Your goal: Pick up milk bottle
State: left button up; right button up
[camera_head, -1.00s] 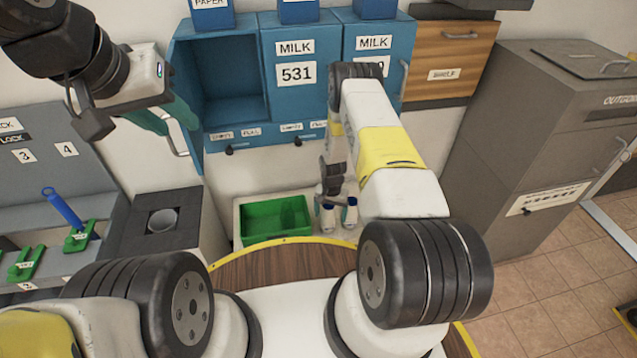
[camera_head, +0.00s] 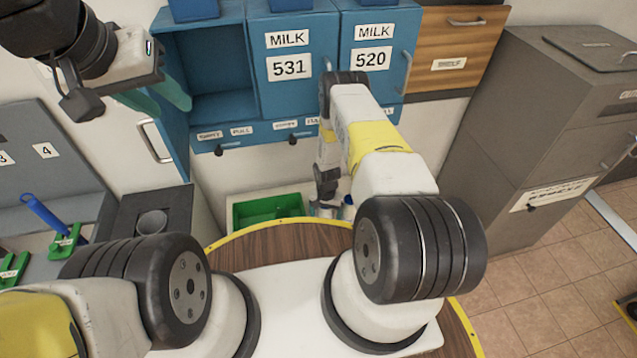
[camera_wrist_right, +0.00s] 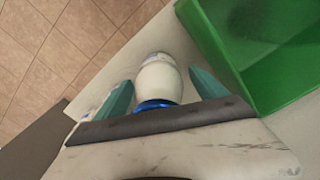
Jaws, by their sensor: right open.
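A white milk bottle (camera_wrist_right: 158,78) with a blue cap (camera_wrist_right: 155,104) lies between the teal fingers of my right gripper (camera_wrist_right: 157,90) in the right wrist view. Those fingers are apart, with a visible gap on each side of the bottle. A second whitish, partly blue item, probably another bottle (camera_wrist_right: 92,102), is left of the left finger. In the head view my right arm hides most of the bottles (camera_head: 347,207); only small blue and white parts show. My left gripper (camera_head: 158,98) has its teal fingers apart and empty, in front of the open blue compartment.
A green tray (camera_head: 240,213) sits beside the bottles on a light surface; its wall (camera_wrist_right: 215,60) is close to the right finger. Blue MILK lockers 531 (camera_head: 289,68) and 520 (camera_head: 372,60) are closed behind my right arm. An open locker door (camera_head: 166,122) stands at left.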

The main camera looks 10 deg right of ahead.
grip_shut()
dwell(0.4)
